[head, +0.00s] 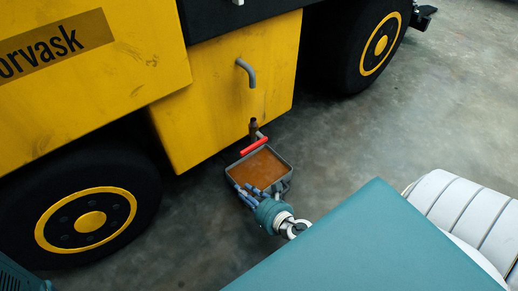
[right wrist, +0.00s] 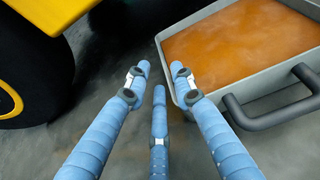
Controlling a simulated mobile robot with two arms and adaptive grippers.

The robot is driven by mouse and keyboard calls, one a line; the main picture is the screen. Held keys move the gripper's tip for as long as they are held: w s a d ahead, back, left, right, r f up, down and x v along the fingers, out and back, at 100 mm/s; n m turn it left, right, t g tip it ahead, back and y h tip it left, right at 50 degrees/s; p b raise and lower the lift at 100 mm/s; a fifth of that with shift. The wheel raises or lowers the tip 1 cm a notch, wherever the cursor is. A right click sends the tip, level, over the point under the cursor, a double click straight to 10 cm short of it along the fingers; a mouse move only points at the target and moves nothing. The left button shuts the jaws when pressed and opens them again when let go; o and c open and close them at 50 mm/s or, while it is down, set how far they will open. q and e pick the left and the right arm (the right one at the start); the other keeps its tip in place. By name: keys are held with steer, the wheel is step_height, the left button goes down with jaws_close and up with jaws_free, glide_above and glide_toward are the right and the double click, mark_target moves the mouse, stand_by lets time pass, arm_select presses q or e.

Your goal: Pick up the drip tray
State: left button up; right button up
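The drip tray (head: 283,161) is a grey square pan on the floor beside the yellow vehicle, holding brown-orange liquid (head: 258,168). In the right wrist view the tray (right wrist: 243,88) fills the upper right, with a dark bar handle (right wrist: 283,115) on its near side. My right gripper (head: 248,190) is at the tray's near left side in the head view. In the right wrist view its three blue fingers (right wrist: 158,76) are spread, with only floor visible between them. The right finger overlaps the tray's edge; I cannot tell whether it touches. My left gripper is not in view.
A pipe (head: 253,127) and a red valve handle (head: 255,146) sit just above the tray's far side. The yellow vehicle body (head: 215,110) and its front-left wheel (head: 90,222) stand close by. Bare concrete lies to the tray's right.

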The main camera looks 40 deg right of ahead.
steer(key=x, duration=0.3)
steer(key=b+x, duration=0.1)
steer(key=x, duration=0.2)
steer(key=shift+d, duration=0.25)
jaws_close()
steer(key=shift+r, duration=0.1)
